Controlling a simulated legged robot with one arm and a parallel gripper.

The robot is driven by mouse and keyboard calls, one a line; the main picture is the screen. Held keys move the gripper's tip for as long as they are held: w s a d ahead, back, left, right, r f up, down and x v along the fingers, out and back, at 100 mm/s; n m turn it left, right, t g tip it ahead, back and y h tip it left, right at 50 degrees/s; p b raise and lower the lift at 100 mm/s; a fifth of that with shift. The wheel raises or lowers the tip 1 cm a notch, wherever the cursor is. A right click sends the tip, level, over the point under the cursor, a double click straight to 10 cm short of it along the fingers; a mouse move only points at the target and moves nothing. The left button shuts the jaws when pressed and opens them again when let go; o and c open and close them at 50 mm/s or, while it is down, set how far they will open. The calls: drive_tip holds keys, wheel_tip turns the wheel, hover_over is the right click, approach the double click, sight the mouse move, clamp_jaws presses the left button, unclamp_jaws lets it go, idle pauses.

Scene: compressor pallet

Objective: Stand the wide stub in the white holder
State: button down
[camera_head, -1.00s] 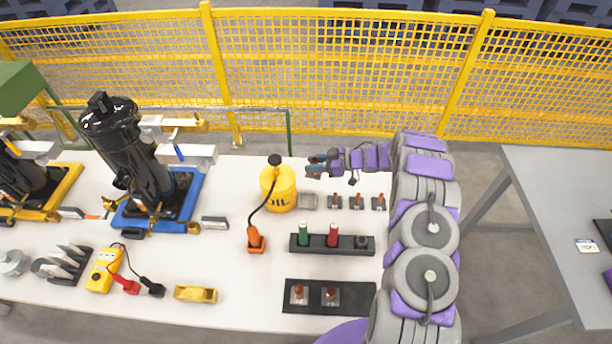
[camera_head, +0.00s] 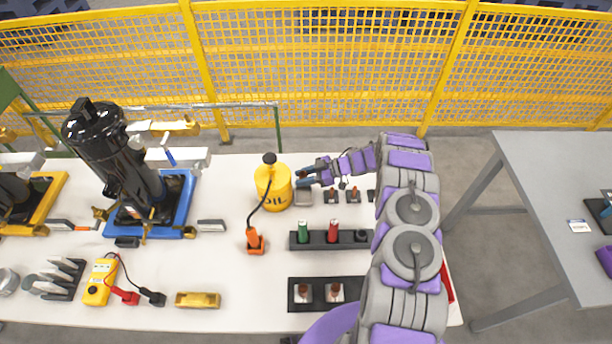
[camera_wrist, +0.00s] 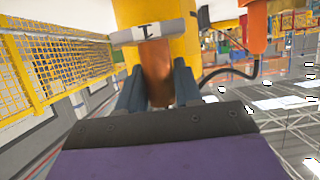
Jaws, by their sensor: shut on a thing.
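My gripper (camera_head: 306,180) reaches in from the right, close beside the yellow oil can and just behind or above a pale grey square piece (camera_head: 304,197) on the table. In the wrist view its two dark fingers (camera_wrist: 158,88) are shut on a copper-coloured cylindrical stub (camera_wrist: 156,76). A pale grey bar with a dark mark (camera_wrist: 153,32) crosses the stub's far end; I cannot tell whether it is joined to it. The stub is barely visible in the head view. I cannot tell for sure which piece is the white holder; the pale square may be it.
The yellow oil can (camera_head: 273,188) stands immediately left of my gripper. Small copper stubs on plates (camera_head: 332,196) stand to the right. Nearer are a black rack (camera_head: 318,246) with green and red pieces, and a black tray (camera_head: 318,304) holding two copper stubs.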

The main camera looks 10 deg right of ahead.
drive_tip(key=shift+a+f, duration=0.4)
drive_tip(key=shift+a, duration=0.15)
drive_tip(key=shift+f, duration=0.25)
drive_tip(key=d+f+b, duration=0.1)
drive_tip(key=d+f, duration=0.1)
drive_tip(key=shift+f, duration=0.6)
drive_tip(key=shift+a+f+b, duration=0.5)
drive_tip(key=shift+a+f, duration=0.25)
drive_tip(key=shift+f, duration=0.5)
drive_tip(key=shift+d+f+b, duration=0.15)
drive_tip(key=shift+d+b, duration=0.15)
drive_tip(key=shift+d, duration=0.25)
drive_tip(key=c, duration=1.2)
unclamp_jaws()
drive_tip(key=o, duration=0.5)
drive_tip(key=shift+a, duration=0.35)
drive_tip(key=shift+d, duration=0.15)
